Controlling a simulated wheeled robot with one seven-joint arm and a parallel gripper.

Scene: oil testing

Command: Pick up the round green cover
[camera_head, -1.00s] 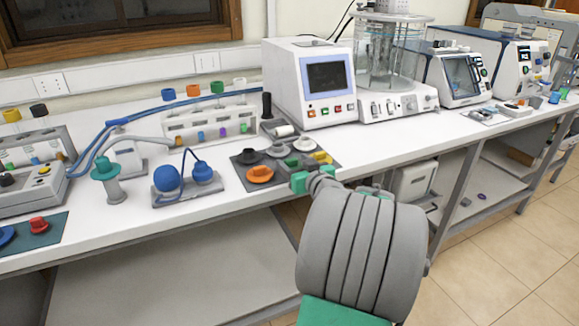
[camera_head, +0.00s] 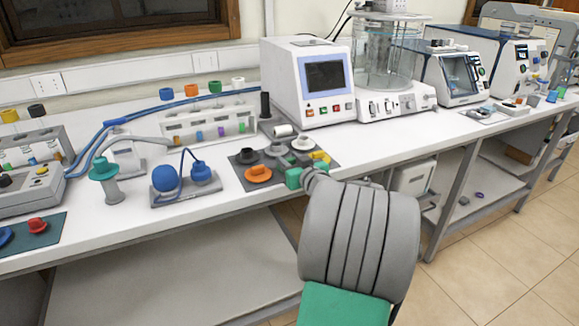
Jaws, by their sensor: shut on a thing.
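My gripper (camera_head: 303,176) is at the front right corner of a dark mat on the bench, at the end of my grey arm. It is shut on a small green piece (camera_head: 293,178), which I take to be the round green cover. The wrist and fingers hide most of it, so its round outline and any gap to the mat cannot be made out. On the mat (camera_head: 243,171) beside it are an orange cover (camera_head: 258,174), a yellow piece (camera_head: 320,157), and black, grey and white covers.
Left of the mat stand a blue-capped apparatus (camera_head: 182,182) and a teal-topped grey stand (camera_head: 104,176). A rack (camera_head: 205,124) with colored caps, one green, and a white instrument with a screen (camera_head: 312,82) are behind. The bench right of the mat is clear.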

